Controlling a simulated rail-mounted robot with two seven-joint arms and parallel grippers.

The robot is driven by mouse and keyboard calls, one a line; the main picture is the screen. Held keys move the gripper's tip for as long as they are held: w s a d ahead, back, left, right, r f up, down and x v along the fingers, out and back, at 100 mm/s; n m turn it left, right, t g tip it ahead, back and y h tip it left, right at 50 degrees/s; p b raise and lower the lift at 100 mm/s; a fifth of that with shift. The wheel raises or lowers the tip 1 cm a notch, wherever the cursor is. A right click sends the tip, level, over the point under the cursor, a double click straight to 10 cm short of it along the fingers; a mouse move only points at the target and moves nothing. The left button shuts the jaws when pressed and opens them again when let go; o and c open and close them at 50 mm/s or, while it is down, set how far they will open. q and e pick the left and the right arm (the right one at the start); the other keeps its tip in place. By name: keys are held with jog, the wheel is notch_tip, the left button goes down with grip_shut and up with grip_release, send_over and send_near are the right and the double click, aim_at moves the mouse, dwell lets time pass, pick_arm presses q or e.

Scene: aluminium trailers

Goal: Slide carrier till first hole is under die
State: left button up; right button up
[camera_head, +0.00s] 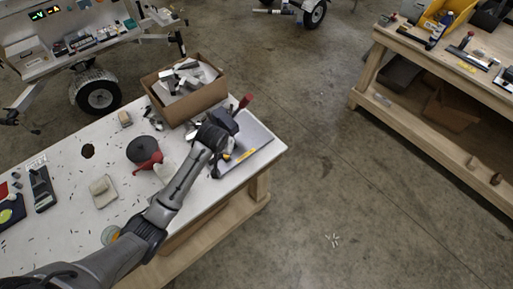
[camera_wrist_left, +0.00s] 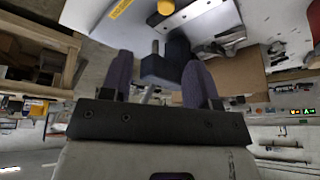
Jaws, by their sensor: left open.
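My left gripper (camera_head: 221,142) reaches over the right end of the white table, beside a dark tool with a red handle (camera_head: 245,101). In the left wrist view its two padded fingers (camera_wrist_left: 160,85) are open, spread on either side of a dark grey block with a metal pin (camera_wrist_left: 160,66). I cannot tell whether they touch it. A grey metal plate (camera_head: 257,137) lies beneath the tool and also shows in the left wrist view (camera_wrist_left: 205,22). I cannot make out the carrier, its holes or the die for certain. My right gripper is not in view.
A cardboard box (camera_head: 190,100) of metal pieces stands behind the gripper. Small scraps dot the white table (camera_head: 65,148).

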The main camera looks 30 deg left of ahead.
aim_at(226, 156)
pick_arm(q)
jog(key=shift+n, duration=0.9)
jog(key=x, duration=0.4)
jog(key=b+x, duration=0.1)
jog(key=x, duration=0.4)
jog(key=s+b+x, duration=0.1)
jog(key=x, duration=0.3)
jog(key=shift+w+a+f, duration=0.15)
jog(key=shift+a+f, duration=0.1)
jog(key=shift+a, duration=0.1)
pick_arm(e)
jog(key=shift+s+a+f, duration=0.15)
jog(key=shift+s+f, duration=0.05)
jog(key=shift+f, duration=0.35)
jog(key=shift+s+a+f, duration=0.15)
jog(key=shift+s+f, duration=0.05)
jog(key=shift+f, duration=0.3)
pick_arm(q)
grip_shut()
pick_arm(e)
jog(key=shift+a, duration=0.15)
